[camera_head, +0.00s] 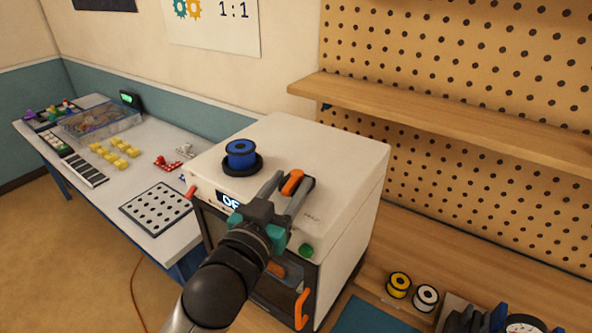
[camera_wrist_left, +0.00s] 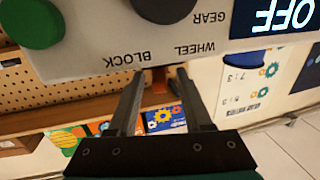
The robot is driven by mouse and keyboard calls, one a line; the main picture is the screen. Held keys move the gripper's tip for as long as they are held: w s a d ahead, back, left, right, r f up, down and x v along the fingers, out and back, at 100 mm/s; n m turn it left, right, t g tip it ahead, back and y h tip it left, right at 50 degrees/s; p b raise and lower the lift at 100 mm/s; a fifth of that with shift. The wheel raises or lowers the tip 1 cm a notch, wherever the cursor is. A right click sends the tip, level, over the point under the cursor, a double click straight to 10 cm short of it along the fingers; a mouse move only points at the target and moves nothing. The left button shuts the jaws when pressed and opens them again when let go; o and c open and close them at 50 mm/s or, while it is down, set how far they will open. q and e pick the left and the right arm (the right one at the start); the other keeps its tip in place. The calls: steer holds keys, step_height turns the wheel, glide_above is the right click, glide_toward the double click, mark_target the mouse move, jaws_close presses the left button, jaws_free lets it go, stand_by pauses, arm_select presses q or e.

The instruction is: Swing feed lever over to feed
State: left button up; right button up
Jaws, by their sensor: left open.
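The white machine (camera_head: 345,165) stands on the bench with its display (camera_head: 229,200) facing front. The display (camera_wrist_left: 285,14) reads OFF in the left wrist view, upside down. An orange lever piece (camera_head: 292,182) shows at the machine's top front edge. A small orange piece also shows between the fingers in the left wrist view (camera_wrist_left: 160,82). My left gripper (camera_head: 290,190) is open, its fingers on either side of the orange piece; I cannot tell whether they touch it. The lever's base is hidden. My right gripper is not in view.
A blue spool (camera_head: 241,154) sits on the machine top. A red-orange part (camera_head: 191,191) is at its left front corner. A green button (camera_head: 306,250) and orange door handle (camera_head: 302,309) are at the front. A shelf (camera_head: 440,112) overhangs at right; a table (camera_head: 150,150) stands left.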

mark_target(294, 178)
arm_select(q)
steer(key=shift+x, duration=1.7)
jaws_close()
